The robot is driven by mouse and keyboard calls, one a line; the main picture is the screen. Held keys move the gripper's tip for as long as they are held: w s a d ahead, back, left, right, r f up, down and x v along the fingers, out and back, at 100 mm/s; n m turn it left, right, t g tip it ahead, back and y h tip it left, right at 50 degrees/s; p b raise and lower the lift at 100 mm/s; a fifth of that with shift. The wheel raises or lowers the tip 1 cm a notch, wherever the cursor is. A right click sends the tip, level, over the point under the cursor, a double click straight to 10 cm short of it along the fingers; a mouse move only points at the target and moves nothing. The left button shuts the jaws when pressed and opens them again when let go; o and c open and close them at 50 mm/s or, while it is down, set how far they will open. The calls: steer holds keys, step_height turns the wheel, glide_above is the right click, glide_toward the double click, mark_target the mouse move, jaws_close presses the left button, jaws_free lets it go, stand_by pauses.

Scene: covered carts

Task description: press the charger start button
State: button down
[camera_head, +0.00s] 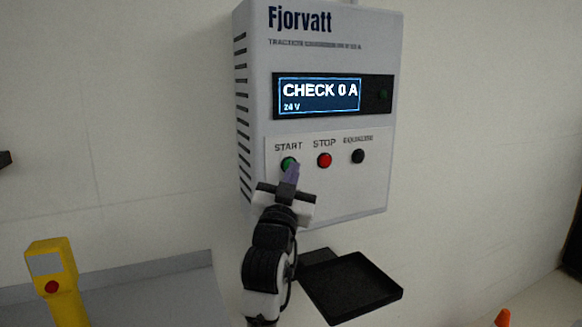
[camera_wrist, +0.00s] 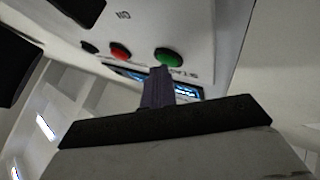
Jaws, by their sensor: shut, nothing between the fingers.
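The charger (camera_head: 320,205) is a pale box marked Fjorvatt on the wall. Its green START button (camera_head: 288,163) is at the left of the button row, beside the red STOP button (camera_head: 324,160) and the black EQUALISE button (camera_head: 358,156). My gripper (camera_head: 292,171) is shut and empty, its purple fingertips at the green button and partly covering it. In the wrist view the green button (camera_wrist: 169,57) shows just beyond the fingertips (camera_wrist: 161,72); I cannot tell whether they touch it. The lit display (camera_head: 318,94) reads "CHECK 0 A" and "24 V".
A black tray (camera_head: 352,288) sticks out below the charger, right of my arm. A yellow device (camera_head: 55,285) with a red button stands at the lower left. An orange object (camera_head: 502,317) shows at the lower right. The wall beside the charger is bare.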

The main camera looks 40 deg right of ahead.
steer(key=shift+s, duration=0.1)
steer(key=shift+s+a, duration=0.2)
steer(key=shift+s, duration=0.5)
steer(key=shift+s+a, duration=0.2)
steer(key=shift+s, duration=0.6)
steer(key=shift+s+a, duration=0.2)
steer(key=shift+s, duration=0.65)
steer(key=shift+s+a, duration=0.2)
steer(key=shift+s, duration=0.6)
